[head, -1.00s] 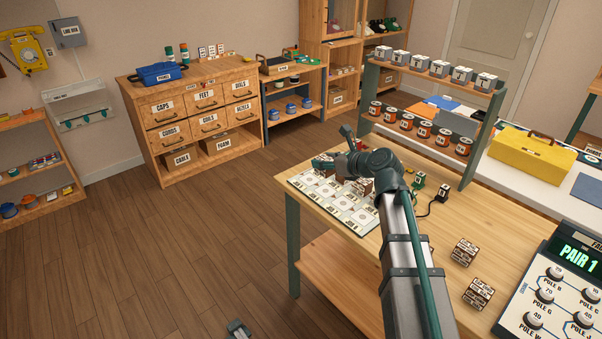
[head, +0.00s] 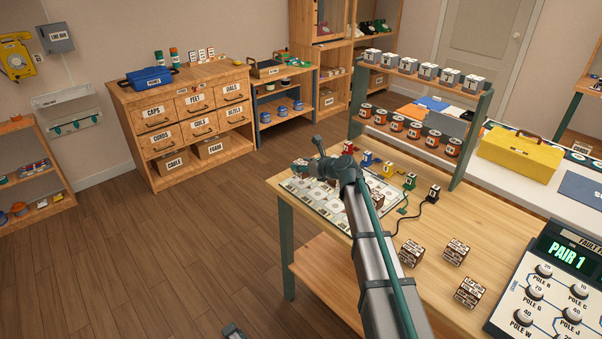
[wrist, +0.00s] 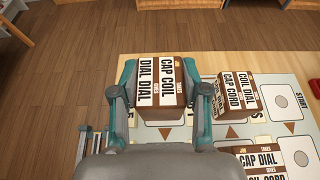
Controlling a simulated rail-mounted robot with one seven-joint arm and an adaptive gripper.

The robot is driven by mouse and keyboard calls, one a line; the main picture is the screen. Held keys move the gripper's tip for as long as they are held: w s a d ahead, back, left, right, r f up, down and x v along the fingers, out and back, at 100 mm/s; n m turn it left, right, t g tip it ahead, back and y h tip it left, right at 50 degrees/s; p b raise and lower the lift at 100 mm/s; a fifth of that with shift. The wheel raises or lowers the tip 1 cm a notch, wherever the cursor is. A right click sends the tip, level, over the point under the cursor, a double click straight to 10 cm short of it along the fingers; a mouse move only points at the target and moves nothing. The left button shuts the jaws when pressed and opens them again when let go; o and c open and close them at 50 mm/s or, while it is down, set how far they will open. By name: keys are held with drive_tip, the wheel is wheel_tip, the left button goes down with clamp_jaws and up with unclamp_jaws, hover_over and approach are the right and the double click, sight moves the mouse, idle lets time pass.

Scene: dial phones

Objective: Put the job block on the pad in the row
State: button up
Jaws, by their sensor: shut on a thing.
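My gripper (wrist: 160,92) is shut on a brown block (wrist: 160,70) with white labels reading CAP COIL and DIAL DIAL. In the head view my gripper (head: 302,168) is at the far left part of the pale pad board (head: 315,212). The held block is over or at the board's row; I cannot tell if it touches. A second brown block (wrist: 238,92), labelled CAP CORD and COIL DIAL, sits on the board just right of my gripper. A third block (wrist: 262,158) shows at the wrist view's lower right. A START pad (wrist: 283,98) lies bare at the right.
Several loose brown blocks, one here (head: 410,252), lie on the wooden bench (head: 385,300) right of my arm. Small coloured pieces with a cord (head: 410,180) stand behind the board. A console (head: 550,295) is at right. Open floor lies beyond the bench's left edge.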

sight(301, 173)
drive_tip(key=shift+w+a+f, duration=0.15)
drive_tip(key=shift+w+f, duration=0.1)
drive_tip(key=shift+f, duration=1.65)
drive_tip(key=shift+f, duration=0.2)
drive_tip(key=o, duration=1.2)
drive_tip(key=shift+c, duration=0.2)
drive_tip(key=shift+r, duration=0.15)
